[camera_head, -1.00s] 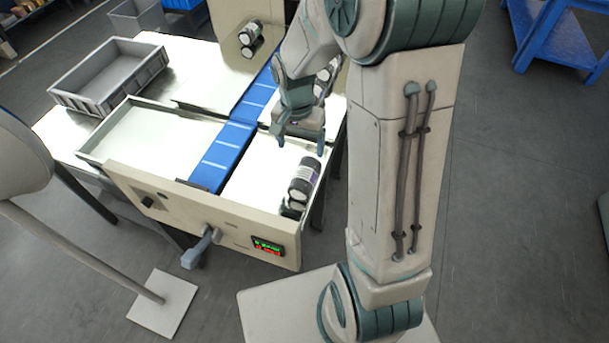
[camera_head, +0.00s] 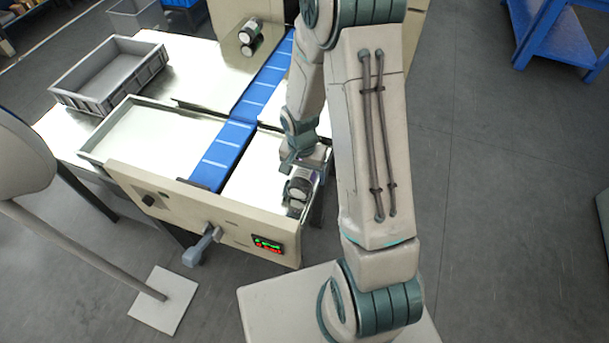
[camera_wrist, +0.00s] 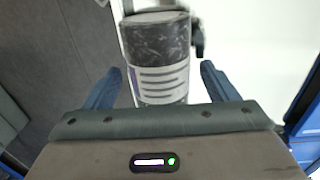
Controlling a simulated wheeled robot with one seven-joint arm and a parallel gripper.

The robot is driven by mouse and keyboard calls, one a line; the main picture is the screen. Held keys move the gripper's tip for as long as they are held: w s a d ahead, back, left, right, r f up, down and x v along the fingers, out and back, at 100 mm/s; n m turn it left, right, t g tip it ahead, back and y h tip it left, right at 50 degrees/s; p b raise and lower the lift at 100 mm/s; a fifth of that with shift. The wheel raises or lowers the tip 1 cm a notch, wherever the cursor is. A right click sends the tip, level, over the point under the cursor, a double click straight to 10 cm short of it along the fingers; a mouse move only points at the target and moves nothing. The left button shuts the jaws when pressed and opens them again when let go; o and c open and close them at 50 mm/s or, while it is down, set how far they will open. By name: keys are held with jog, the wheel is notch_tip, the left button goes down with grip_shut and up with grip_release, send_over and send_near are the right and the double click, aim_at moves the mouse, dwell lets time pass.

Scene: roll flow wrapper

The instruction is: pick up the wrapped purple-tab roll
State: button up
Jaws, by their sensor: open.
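A roll with dark marbled bands, a pale striped label and a hint of purple at its edge (camera_wrist: 158,85) lies between my gripper's fingers in the wrist view. My gripper (camera_wrist: 161,70) is open, with one blue finger on each side of the roll and a gap visible on both sides. In the head view the same roll (camera_head: 300,189) lies in the right bay of the machine, at its front. My gripper (camera_head: 308,162) is just above and behind it there, partly hiding it.
Another dark-and-white roll (camera_head: 296,206) lies close in front, by the machine's front panel (camera_head: 225,225). A blue belt (camera_head: 228,150) runs left of the bay. A grey crate (camera_head: 108,75) is at left.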

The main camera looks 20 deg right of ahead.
jog(key=c, duration=1.3)
jog(key=shift+r, duration=0.15)
